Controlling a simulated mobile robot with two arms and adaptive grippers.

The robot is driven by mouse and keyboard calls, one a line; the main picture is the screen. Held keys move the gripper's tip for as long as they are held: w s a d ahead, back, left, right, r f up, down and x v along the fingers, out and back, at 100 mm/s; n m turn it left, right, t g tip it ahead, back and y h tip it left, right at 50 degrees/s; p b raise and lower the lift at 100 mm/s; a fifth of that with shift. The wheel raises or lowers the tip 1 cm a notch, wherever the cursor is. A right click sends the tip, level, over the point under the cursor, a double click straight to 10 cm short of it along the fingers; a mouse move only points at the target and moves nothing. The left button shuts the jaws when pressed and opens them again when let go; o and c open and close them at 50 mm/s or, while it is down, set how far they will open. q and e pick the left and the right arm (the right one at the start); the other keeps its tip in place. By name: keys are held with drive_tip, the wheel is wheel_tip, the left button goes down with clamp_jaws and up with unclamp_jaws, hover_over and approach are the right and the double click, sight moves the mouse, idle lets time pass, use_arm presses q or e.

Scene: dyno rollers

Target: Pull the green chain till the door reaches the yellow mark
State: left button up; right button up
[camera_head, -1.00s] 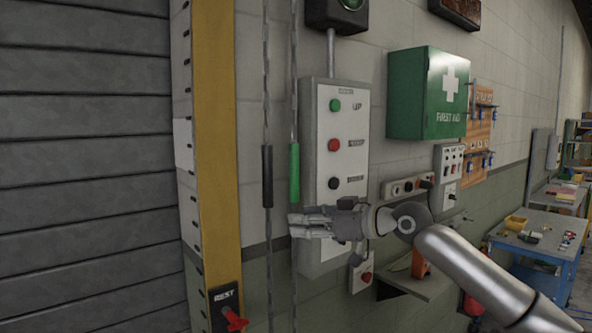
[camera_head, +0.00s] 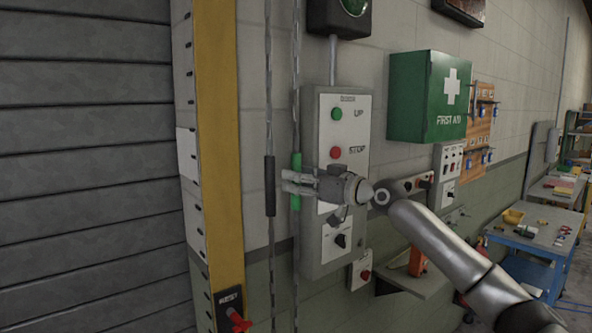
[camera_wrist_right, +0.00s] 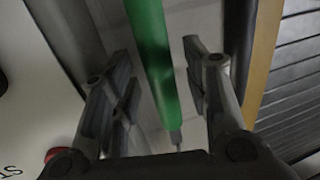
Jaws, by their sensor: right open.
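The green chain's green sleeve (camera_head: 296,160) hangs in front of the control box, on the right of two chains. My right gripper (camera_head: 288,183) is level with the sleeve and comes in from the right. In the right wrist view the green sleeve (camera_wrist_right: 152,50) runs between the two spread fingers (camera_wrist_right: 160,95); the gripper is open. Whether a finger touches the sleeve I cannot tell. The grey slatted door (camera_head: 85,150) fills the left side. A yellow post (camera_head: 218,130) stands beside it; I cannot pick out a separate yellow mark. My left gripper is out of view.
A second chain with a black sleeve (camera_head: 270,185) hangs close left of the green one. The control box (camera_head: 345,130) with buttons is right behind. A red handle (camera_head: 238,320) is low on the post. A green first aid box (camera_head: 428,97) hangs farther right.

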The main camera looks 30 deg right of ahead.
drive_tip(key=shift+w+a, duration=0.1)
drive_tip(key=shift+w, duration=0.45)
clamp_jaws()
